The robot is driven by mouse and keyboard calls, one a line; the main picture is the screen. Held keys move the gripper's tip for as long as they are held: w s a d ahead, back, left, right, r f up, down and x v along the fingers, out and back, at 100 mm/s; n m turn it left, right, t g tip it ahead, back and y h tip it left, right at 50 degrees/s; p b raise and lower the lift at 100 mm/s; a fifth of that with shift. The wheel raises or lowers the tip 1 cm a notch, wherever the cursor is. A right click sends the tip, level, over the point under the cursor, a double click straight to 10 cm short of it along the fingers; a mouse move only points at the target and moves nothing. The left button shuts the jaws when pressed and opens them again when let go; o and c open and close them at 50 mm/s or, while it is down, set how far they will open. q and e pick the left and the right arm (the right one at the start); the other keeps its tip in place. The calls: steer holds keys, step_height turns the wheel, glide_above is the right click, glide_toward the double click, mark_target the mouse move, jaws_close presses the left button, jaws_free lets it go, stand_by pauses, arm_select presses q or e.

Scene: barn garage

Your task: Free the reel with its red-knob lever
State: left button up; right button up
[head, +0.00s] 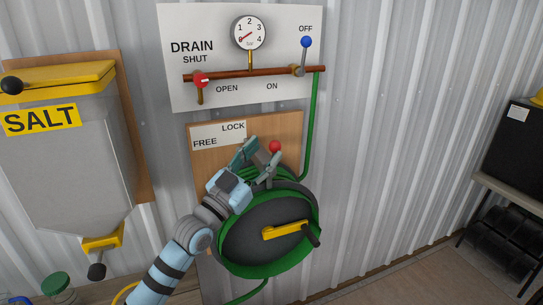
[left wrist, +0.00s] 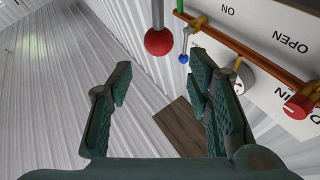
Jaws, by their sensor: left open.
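The hose reel (head: 240,243) is dark grey with a green rim and hose, and is mounted on the wooden board (head: 288,129). Its lever's red knob (head: 275,147) is at the right of the LOCK/FREE label (head: 218,134), on the LOCK side. My left gripper (head: 258,159) is open at the reel's top, close to the knob. In the left wrist view the red knob (left wrist: 159,42), on a grey rod, appears beyond the gap between the open fingers (left wrist: 161,78), apart from them. My gripper partly hides the lever's lower part in the head view. My right gripper is out of view.
The reel has a yellow crank (head: 285,231). Above is a copper pipe (head: 245,72) with a red-knobbed drain valve (head: 201,80), a blue-knobbed lever (head: 306,42) and a gauge (head: 249,33). A salt hopper (head: 65,160) stands at left. The wall right of the reel is clear.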

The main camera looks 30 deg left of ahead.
mark_target(271, 151)
arm_select(q)
steer(key=w, duration=0.4)
steer(key=w+d+f+b, duration=0.1)
steer(key=w, duration=0.1)
steer(key=shift+w, duration=0.4)
steer(key=shift+r, duration=0.15)
steer(key=shift+s+a+r, duration=0.1)
steer(key=shift+s+r, duration=0.15)
steer(key=shift+s, duration=0.3)
steer(key=shift+s+r, duration=0.25)
steer(key=shift+s, duration=0.25)
steer(key=shift+c, duration=1.4)
steer(key=c, duration=0.3)
steer(key=shift+w+f, duration=0.1)
steer(key=shift+w, duration=0.1)
steer(key=c, duration=0.4)
jaws_close()
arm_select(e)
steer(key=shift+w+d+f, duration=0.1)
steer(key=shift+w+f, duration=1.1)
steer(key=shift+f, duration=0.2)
